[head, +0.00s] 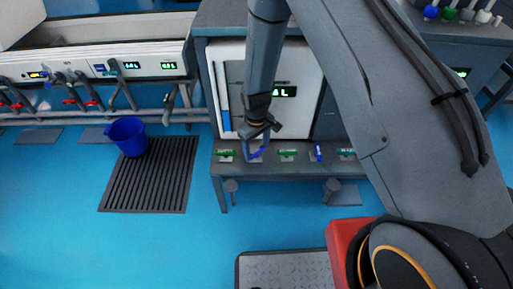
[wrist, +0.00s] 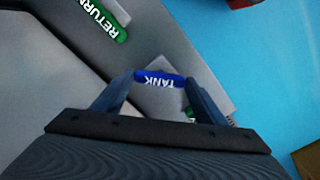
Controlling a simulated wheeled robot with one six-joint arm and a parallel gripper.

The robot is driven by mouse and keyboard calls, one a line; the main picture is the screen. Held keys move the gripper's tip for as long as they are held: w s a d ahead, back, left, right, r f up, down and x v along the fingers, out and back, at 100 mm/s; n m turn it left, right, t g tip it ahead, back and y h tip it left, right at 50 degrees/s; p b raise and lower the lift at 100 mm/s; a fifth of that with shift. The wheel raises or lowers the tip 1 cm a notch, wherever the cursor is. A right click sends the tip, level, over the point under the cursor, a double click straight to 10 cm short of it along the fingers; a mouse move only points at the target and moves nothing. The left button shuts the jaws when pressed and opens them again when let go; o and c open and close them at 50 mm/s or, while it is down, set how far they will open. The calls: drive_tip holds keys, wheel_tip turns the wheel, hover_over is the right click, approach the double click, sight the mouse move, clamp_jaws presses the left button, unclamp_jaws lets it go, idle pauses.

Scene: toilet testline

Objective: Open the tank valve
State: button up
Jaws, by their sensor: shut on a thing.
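The tank valve's blue handle (wrist: 160,80) carries a white TANK label, upside down in the wrist view. My gripper (wrist: 159,83) is shut on this handle, with one fingertip at each end of it. A grey plate lies beneath the handle. In the head view my gripper (head: 258,149) reaches down to the shelf in front of the grey cabinet. The blue handle (head: 258,154) shows partly below the fingers there, tilted.
A green RETURN handle (wrist: 101,20) is apart from my gripper; another green handle (wrist: 190,113) is partly hidden by a finger. Along the shelf are green handles (head: 288,152) and an upright blue one (head: 318,152). A blue bucket (head: 128,135) stands on a dark grate (head: 150,190).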

sight(256, 151)
idle(0.3)
drive_tip(key=o, duration=1.1)
drive_tip(key=shift+c, duration=0.2)
wheel_tip(256, 151, up, 7)
drive_tip(key=shift+r, duration=0.4)
